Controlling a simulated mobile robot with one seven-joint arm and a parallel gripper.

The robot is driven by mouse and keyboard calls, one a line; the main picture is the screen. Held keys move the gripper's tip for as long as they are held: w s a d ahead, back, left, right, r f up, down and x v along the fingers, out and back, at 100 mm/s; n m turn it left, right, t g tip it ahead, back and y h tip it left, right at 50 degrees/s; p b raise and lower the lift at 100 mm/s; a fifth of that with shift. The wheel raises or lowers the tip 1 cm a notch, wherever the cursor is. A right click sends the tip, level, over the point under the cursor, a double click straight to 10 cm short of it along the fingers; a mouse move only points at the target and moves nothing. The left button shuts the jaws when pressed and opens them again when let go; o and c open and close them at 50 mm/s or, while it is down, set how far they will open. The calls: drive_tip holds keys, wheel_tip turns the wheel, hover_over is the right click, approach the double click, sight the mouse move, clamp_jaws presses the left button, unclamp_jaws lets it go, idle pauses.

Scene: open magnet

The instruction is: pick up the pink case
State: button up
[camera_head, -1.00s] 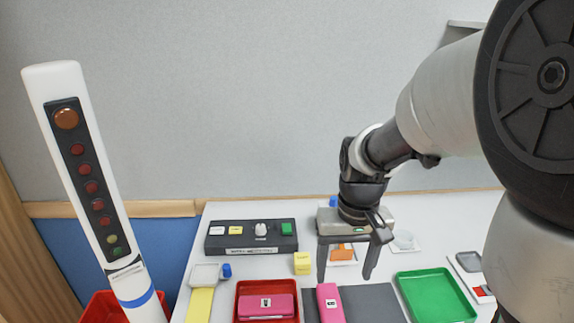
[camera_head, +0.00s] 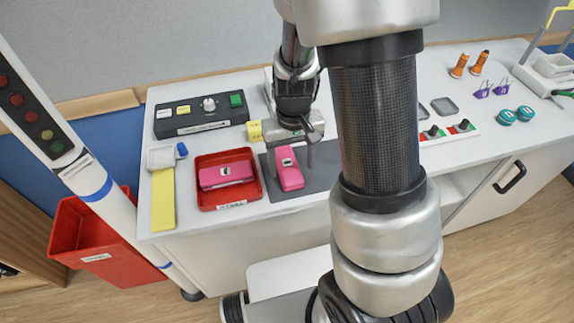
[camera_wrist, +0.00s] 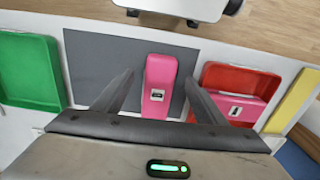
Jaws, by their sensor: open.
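A pink case (camera_head: 289,172) with a small dark-and-white label lies on a grey mat (camera_head: 321,168). A second pink case (camera_head: 227,175) lies in a red tray (camera_head: 232,204) to the left. My gripper (camera_head: 292,147) is above the mat's case, partly hidden by my arm. In the wrist view the mat's pink case (camera_wrist: 158,84) shows between the two spread fingers, nearer the right one, with nothing gripped. The red tray (camera_wrist: 262,77) with its pink case (camera_wrist: 236,107) is just right of the right finger.
A dark button box (camera_head: 203,117) and a yellow cube (camera_head: 254,131) stand behind. A green tray (camera_wrist: 30,70) shows left of the mat in the wrist view. A yellow strip (camera_head: 163,200) lies at the table's left. A red bin (camera_head: 105,240) and white pole stand beside the table.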

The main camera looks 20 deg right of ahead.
sight(291, 172)
drive_tip(key=f, duration=0.4)
drive_tip(key=shift+w+f, duration=0.3)
drive_tip(key=shift+f, duration=0.1)
